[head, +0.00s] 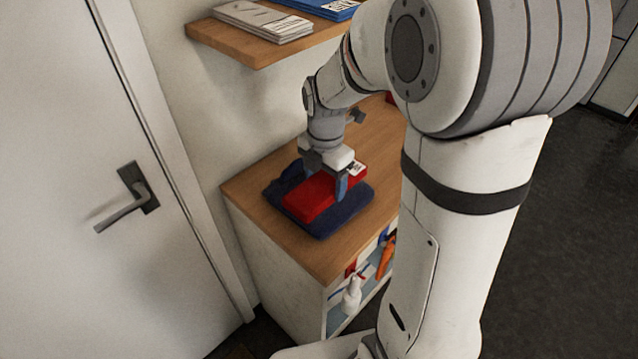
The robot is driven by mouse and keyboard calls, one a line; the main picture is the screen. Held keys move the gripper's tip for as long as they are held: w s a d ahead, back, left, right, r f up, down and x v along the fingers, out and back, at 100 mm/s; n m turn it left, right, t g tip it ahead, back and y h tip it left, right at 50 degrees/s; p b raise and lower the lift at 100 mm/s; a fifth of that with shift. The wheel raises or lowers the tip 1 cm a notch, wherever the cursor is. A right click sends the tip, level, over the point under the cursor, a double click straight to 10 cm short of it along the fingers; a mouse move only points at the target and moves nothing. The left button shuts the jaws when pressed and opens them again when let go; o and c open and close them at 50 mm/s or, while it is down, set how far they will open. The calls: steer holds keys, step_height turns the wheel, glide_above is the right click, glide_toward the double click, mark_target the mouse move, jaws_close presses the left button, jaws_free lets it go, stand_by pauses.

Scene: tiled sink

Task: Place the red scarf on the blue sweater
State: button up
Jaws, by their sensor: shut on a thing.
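The red scarf (308,199), a folded red block shape, is over the dark blue sweater (334,222), which lies folded on the wooden top of a cabinet. The scarf appears to rest on the sweater or sit just above it; I cannot tell which. My gripper (337,184) points down from above and is shut on the scarf near its right end. One finger shows against the scarf's front side; the other is mostly hidden. A small white label shows on the scarf beside the gripper.
The cabinet top (290,246) has bare wood at its front left. Its open shelf holds a white bottle (351,295) and an orange item (386,258). A wall shelf (235,42) with papers hangs above. A door with a handle (138,195) is at left.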

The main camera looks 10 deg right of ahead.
mark_target(325, 183)
step_height(325, 183, down, 4)
steer(key=shift+r, duration=0.1)
steer(key=shift+w+f+p, duration=0.2)
steer(key=shift+f+p, duration=0.25)
steer(key=shift+f, duration=0.2)
steer(key=o, duration=1)
